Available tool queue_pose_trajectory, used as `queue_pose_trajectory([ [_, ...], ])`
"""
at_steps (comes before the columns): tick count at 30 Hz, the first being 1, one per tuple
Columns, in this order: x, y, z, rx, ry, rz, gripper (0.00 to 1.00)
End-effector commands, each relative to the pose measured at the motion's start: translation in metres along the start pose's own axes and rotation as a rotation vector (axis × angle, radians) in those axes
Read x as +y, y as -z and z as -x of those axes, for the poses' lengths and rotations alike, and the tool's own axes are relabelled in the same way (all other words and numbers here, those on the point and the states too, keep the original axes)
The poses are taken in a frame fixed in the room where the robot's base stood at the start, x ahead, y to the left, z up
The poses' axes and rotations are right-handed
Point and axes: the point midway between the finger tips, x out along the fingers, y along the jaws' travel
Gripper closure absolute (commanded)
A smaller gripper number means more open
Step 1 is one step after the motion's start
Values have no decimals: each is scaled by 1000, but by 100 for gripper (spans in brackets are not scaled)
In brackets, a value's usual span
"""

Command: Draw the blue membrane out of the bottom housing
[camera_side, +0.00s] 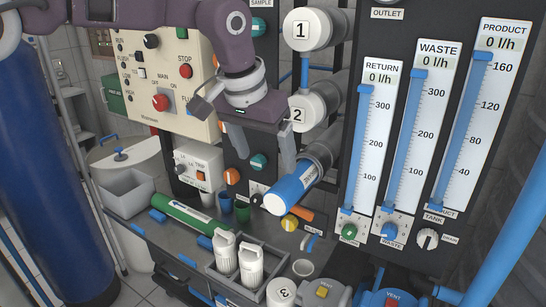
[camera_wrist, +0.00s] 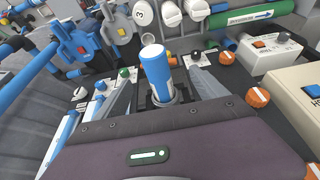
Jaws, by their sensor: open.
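The blue membrane (camera_side: 292,192) sticks out of the open mouth of the grey bottom housing (camera_side: 323,150), its white end facing out and down. In the wrist view the membrane (camera_wrist: 157,70) stands between my two fingers, with the housing's dark rim (camera_wrist: 165,97) around its base. My gripper (camera_side: 264,160) is open and empty, above and left of the membrane in the side view. It also shows in the wrist view (camera_wrist: 160,75), with a finger on each side of the membrane. I see no clear contact; how deep the membrane sits inside is hidden.
Housings capped 1 (camera_side: 301,29) and 2 (camera_side: 300,115) are above. A loose cap marked 3 (camera_side: 281,292) lies on the bench beside a grey tray (camera_side: 225,272) with white cartridges. A green tube (camera_side: 190,219) lies behind. The flowmeter panel (camera_side: 375,240) stands close on the right.

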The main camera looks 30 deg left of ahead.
Motion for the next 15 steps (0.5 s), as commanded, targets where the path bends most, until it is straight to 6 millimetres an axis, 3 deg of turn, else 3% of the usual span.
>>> queue_pose_trajectory([
  [3,12,9,-16,-5,4,-1,18],
  [15,12,10,-60,-6,5,0,18],
])
